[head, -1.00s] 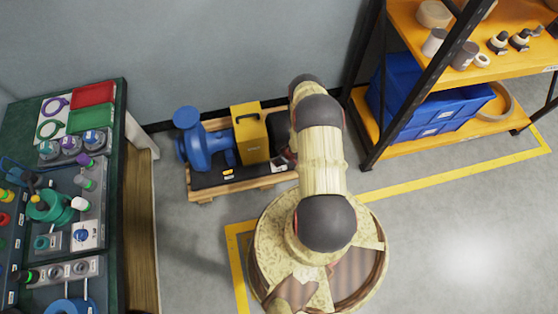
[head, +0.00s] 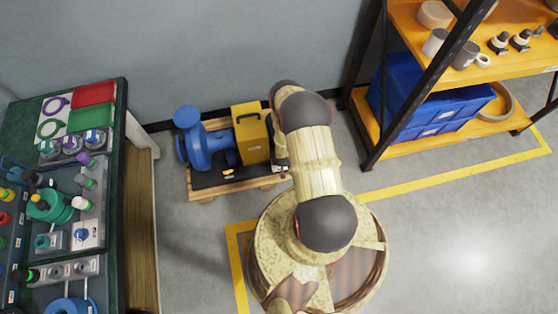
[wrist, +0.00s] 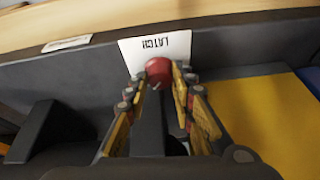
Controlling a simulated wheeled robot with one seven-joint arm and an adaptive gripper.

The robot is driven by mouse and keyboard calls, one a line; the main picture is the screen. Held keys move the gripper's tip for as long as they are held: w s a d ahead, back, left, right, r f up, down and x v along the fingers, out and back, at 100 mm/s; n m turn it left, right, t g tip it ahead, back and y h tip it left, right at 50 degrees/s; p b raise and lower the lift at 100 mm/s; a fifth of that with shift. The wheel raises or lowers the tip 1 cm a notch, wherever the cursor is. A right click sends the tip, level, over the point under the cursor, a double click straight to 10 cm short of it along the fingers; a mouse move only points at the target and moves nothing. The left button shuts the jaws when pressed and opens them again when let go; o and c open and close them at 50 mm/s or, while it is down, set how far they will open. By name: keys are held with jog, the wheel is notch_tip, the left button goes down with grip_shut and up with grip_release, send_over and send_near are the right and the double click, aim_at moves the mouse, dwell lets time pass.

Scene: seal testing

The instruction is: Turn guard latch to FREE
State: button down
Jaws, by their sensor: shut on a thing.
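In the wrist view the guard latch is a dark lever (wrist: 150,125) with a red knob (wrist: 158,69) at its end, pointing toward a white plate marked LATCH (wrist: 155,43), seen upside down. My gripper (wrist: 160,86) is shut on the latch, its yellow-padded fingers on both sides of the lever and knob. In the head view the yellow guard (head: 251,133) stands on the pump skid beside a blue pump (head: 202,146). My arm hides the latch and gripper there. No FREE mark is readable.
The skid's wooden pallet (head: 205,194) stands on the floor by the wall. A bench with fittings (head: 118,120) is at left. A shelf rack (head: 430,147) with blue bins (head: 400,95) is at right. Open floor lies between bench and skid.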

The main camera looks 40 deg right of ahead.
jog(key=m+g+h, duration=0.1)
jog(key=m, duration=0.2)
jog(key=m+g, duration=0.1)
jog(key=m, duration=0.2)
jog(key=shift+w+a+m+h, duration=0.2)
jog(key=shift+m+h, duration=0.1)
jog(key=shift+h, duration=0.1)
dwell(0.4)
jog(key=c, duration=1.6)
grip_release()
jog(key=shift+c, duration=0.2)
jog(key=shift+o, duration=0.7)
